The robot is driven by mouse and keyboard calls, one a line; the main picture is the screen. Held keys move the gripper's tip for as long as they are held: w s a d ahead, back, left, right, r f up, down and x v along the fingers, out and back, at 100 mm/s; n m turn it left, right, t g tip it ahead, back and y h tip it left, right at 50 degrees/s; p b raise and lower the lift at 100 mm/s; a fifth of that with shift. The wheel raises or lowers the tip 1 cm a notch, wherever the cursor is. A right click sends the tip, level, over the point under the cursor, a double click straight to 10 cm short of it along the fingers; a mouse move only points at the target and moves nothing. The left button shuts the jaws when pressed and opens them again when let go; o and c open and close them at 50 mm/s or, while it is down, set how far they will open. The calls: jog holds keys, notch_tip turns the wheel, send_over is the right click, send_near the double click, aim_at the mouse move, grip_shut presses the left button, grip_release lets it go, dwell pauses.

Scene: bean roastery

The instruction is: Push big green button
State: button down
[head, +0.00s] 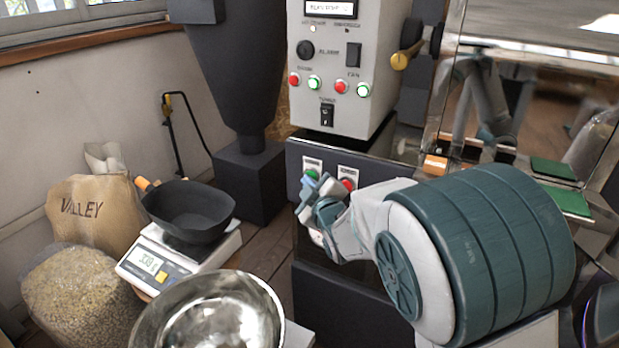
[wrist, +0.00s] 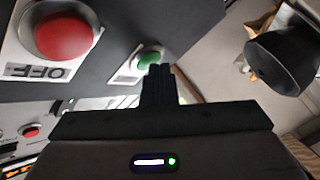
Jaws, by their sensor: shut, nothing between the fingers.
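The big green button (head: 311,174) sits on a white plate on the dark lower front of the machine. It also shows in the wrist view (wrist: 149,60), just beyond my fingertips, its lower part partly covered by them. A big red button (head: 347,184) is beside it on the right in the head view; in the wrist view the red button (wrist: 62,34) is large at the upper left, above an OFF label. My gripper (head: 308,184) is shut and empty, just in front of the green button; its fingers (wrist: 157,72) point at it. I cannot tell whether they touch.
Above is a light control panel (head: 345,112) with small red and green buttons and switches. At left stand a scale (head: 140,262) with a black pan (head: 190,208), a metal bowl (head: 210,315) and bean sacks (head: 95,215). Polished metal (head: 545,110) is at right.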

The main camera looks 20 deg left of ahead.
jog(key=shift+s, duration=0.1)
jog(key=shift+s+b, duration=0.35)
jog(key=shift+s, duration=0.35)
jog(key=shift+s+a+b, duration=0.15)
jog(key=shift+s+b, duration=0.1)
jog(key=shift+s, duration=1)
jog(key=shift+s+a+b, duration=0.1)
jog(key=shift+s+b, duration=0.1)
jog(key=shift+s, duration=1.05)
